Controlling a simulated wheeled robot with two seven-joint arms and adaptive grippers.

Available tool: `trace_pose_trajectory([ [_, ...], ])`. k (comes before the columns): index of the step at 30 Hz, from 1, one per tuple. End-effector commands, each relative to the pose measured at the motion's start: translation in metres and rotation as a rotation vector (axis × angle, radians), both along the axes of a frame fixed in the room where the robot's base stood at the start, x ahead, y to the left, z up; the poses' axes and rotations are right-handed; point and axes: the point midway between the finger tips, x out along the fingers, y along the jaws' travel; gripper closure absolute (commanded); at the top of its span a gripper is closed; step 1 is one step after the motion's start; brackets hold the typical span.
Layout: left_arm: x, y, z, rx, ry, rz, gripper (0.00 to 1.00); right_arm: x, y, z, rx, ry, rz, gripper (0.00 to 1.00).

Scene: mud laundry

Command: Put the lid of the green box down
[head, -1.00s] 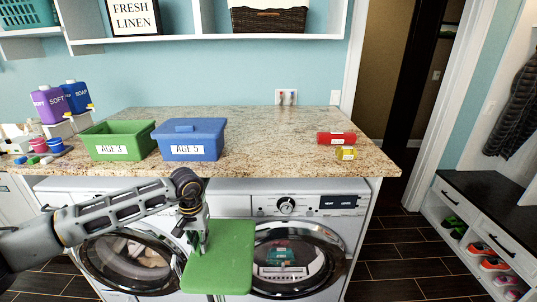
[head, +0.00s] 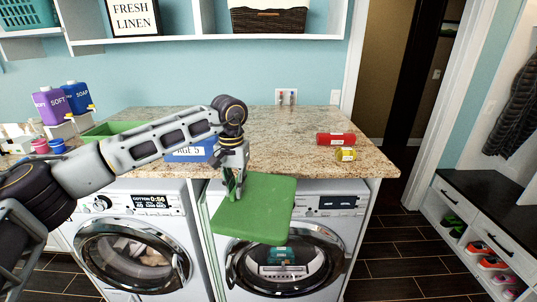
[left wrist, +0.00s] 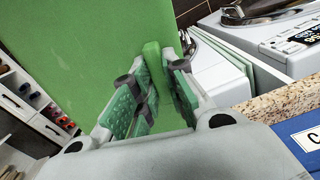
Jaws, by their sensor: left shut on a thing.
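The green lid (head: 258,207) hangs in front of the counter edge, before the right-hand machine, roughly flat and a little tilted. My left gripper (head: 236,180) is shut on the lid's raised handle. In the left wrist view the gripper's green pads (left wrist: 150,95) close on the handle, and the lid (left wrist: 85,60) fills the upper left. The open green box (head: 108,129) stands on the counter at the left, mostly hidden behind my left arm. My right gripper is not in view.
The blue box (head: 190,153) stands behind my left arm on the granite counter (head: 285,145). A red can (head: 336,139) and a yellow can (head: 345,155) lie at the right. Bottles (head: 76,97) stand far left. The counter between the blue box and the cans is clear.

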Motion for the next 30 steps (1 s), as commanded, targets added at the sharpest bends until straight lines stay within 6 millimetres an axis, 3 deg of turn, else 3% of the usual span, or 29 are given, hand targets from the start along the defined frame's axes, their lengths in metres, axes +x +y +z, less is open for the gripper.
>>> trace_pose_trajectory([
  [1,-0.001,-0.011,0.014,0.0,-0.004,-0.021,1.0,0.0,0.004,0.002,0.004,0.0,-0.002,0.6],
  [8,-0.022,-0.058,0.061,0.001,-0.005,-0.116,1.0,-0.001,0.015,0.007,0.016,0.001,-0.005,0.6],
  [14,-0.054,-0.099,0.092,0.0,-0.003,-0.143,1.0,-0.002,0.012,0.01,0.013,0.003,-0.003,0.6],
  [19,-0.077,-0.117,0.101,0.0,-0.001,-0.069,1.0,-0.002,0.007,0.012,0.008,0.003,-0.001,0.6],
  [30,-0.11,-0.135,0.1,-0.001,0.0,0.142,1.0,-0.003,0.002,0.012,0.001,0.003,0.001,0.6],
])
